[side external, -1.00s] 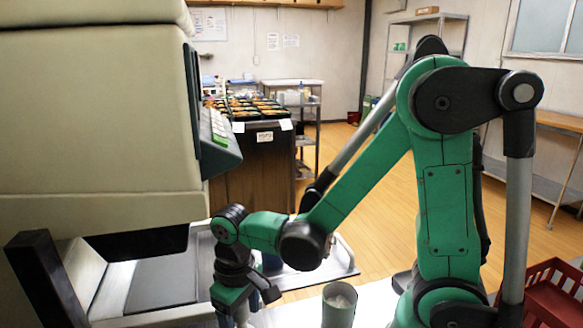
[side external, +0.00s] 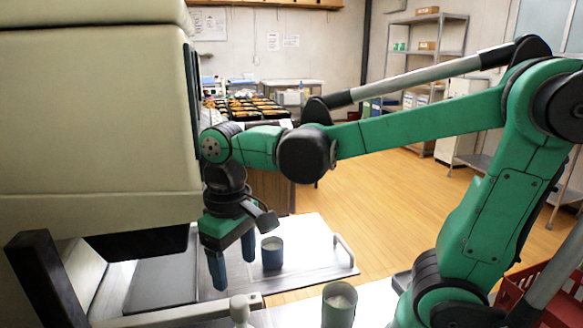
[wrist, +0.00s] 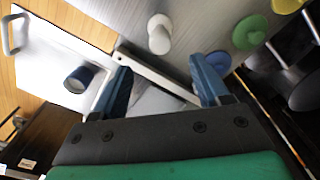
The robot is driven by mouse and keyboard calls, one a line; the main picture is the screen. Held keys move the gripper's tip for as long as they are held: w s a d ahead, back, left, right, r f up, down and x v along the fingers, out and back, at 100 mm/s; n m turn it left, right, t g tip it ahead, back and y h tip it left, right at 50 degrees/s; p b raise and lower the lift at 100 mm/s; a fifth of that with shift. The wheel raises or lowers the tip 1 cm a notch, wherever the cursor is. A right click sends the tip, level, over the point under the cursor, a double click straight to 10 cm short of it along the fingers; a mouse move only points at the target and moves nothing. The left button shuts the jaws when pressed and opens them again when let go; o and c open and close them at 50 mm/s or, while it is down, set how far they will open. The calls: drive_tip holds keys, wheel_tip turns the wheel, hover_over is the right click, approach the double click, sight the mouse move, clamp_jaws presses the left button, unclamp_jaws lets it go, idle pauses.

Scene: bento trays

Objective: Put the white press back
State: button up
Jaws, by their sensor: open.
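The white press (wrist: 159,33) has a rounded knob and stands on a grey metal surface in the upper middle of the wrist view. Its pale upper part (side external: 240,308) shows at the bottom edge of the side view, beside the end of a light bar. My gripper (side external: 234,268) is above and close to the press, with its blue fingers pointing down, apart and empty. In the wrist view my open gripper (wrist: 162,68) has the press just beyond its fingertips, not between them. The lower part of the press is cut off in the side view.
A green press (wrist: 250,32) and a yellow one (wrist: 288,5) stand to the right in the wrist view. A blue cup (side external: 272,253) stands on a metal tray (side external: 318,262). A grey-green canister (side external: 339,307) stands in front. A large cream machine (side external: 100,130) is close on the left.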

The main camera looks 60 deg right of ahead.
drive_tip(key=shift+r, duration=0.65)
drive_tip(key=shift+s+d+t, duration=0.1)
drive_tip(key=shift+d+t, duration=0.1)
drive_tip(key=shift+t, duration=0.1)
drive_tip(key=shift+w+d+f+t, duration=0.1)
drive_tip(key=shift+d+f+t, duration=0.35)
drive_tip(key=shift+t, duration=0.65)
drive_tip(key=shift+w+d+f+t, duration=0.1)
drive_tip(key=shift+d+f+t, duration=0.1)
drive_tip(key=shift+d+t, duration=0.65)
drive_tip(key=shift+w+d+f+t, duration=0.1)
drive_tip(key=shift+d+f+t, duration=0.2)
drive_tip(key=shift+t, duration=1.05)
